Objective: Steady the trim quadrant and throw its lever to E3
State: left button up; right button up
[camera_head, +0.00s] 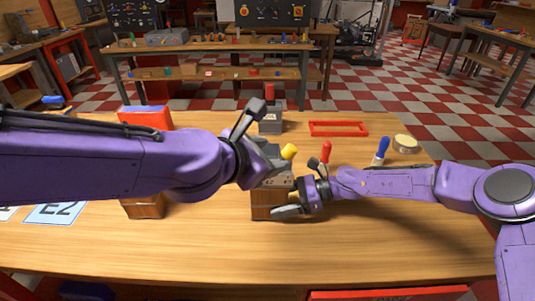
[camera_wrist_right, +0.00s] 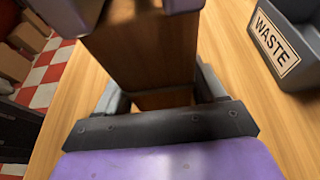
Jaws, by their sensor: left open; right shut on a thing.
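The trim quadrant is a wooden block (camera_head: 268,205) with a grey upper part and a yellow-knobbed lever (camera_head: 288,151). It stands upright at the middle of the table. My right gripper (camera_head: 290,196) is shut on the block from the right. In the right wrist view the wood (camera_wrist_right: 140,60) sits between its two jaws. My left gripper (camera_head: 276,160) is open at the top of the block, close to the yellow knob. Whether it touches the lever cannot be told. The left gripper and arm hide much of the top, and no scale marks can be read.
A blue E2 card (camera_head: 55,213) lies at the left. A red-topped box (camera_head: 145,117) stands behind my left arm. A grey bin (camera_head: 270,124), marked WASTE in the wrist view (camera_wrist_right: 285,45), a red frame (camera_head: 338,128), red-handled and blue-handled tools (camera_head: 382,148) and a round tin (camera_head: 405,143) lie beyond. The front table is clear.

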dwell(0.3)
jog(key=o, duration=1.1)
jog(key=shift+c, duration=0.2)
